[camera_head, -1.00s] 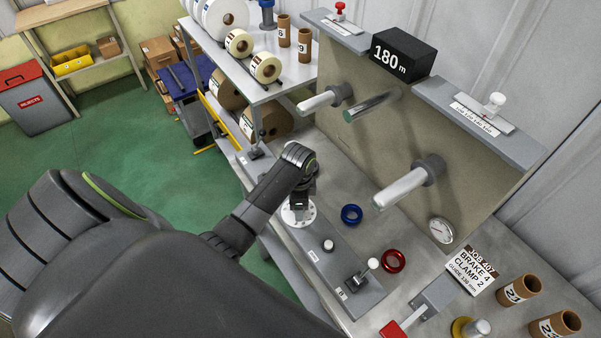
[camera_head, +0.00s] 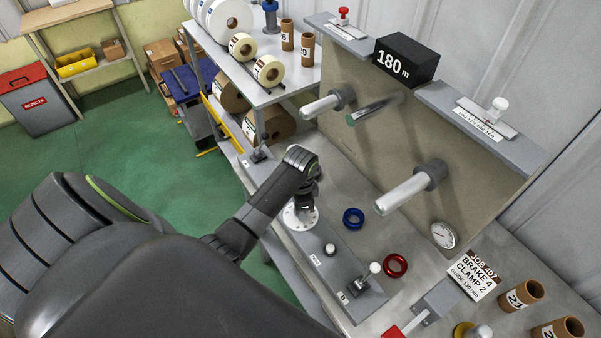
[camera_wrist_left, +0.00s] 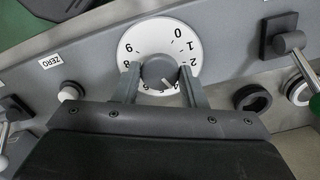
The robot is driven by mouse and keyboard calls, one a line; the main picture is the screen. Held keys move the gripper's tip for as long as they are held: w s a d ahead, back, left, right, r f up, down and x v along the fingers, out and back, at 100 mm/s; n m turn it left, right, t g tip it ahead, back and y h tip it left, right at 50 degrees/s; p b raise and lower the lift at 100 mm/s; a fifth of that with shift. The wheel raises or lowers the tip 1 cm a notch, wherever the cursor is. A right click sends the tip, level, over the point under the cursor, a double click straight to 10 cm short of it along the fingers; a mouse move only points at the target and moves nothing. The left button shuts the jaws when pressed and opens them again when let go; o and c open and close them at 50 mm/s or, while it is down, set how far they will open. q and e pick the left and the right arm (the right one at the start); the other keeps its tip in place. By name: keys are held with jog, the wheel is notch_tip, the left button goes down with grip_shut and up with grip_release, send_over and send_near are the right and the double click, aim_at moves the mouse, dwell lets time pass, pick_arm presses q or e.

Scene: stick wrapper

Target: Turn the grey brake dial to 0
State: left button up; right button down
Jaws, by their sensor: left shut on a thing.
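The brake dial shows in the left wrist view as a round grey knob (camera_wrist_left: 158,70) on a white numbered face (camera_wrist_left: 150,32). The 0 is at the upper right of the face. A pale pointer mark on the knob points down and right, close to the 4. My left gripper (camera_wrist_left: 159,76) has one finger on each side of the knob and is shut on it. The fingers hide some numbers. In the head view my left gripper (camera_head: 304,199) comes down over the white dial face (camera_head: 300,219), and the knob is hidden. My right gripper is not in view.
A white button (camera_head: 329,249) and a lever (camera_head: 367,277) share the grey panel with the dial. A blue ring (camera_head: 353,218) and a red ring (camera_head: 395,265) lie nearby. A job card (camera_head: 474,274) reads brake 4, clamp 2. Spindles stick out from the upright panel behind.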

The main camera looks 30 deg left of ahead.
pick_arm(q)
jog(key=n, duration=0.3)
jog(key=shift+n, duration=0.3)
jog(key=n, duration=0.3)
jog(key=shift+n, duration=0.3)
jog(key=n, duration=1)
jog(key=shift+n, duration=2.4)
jog(key=o, duration=1)
jog(key=shift+w+r, duration=0.1)
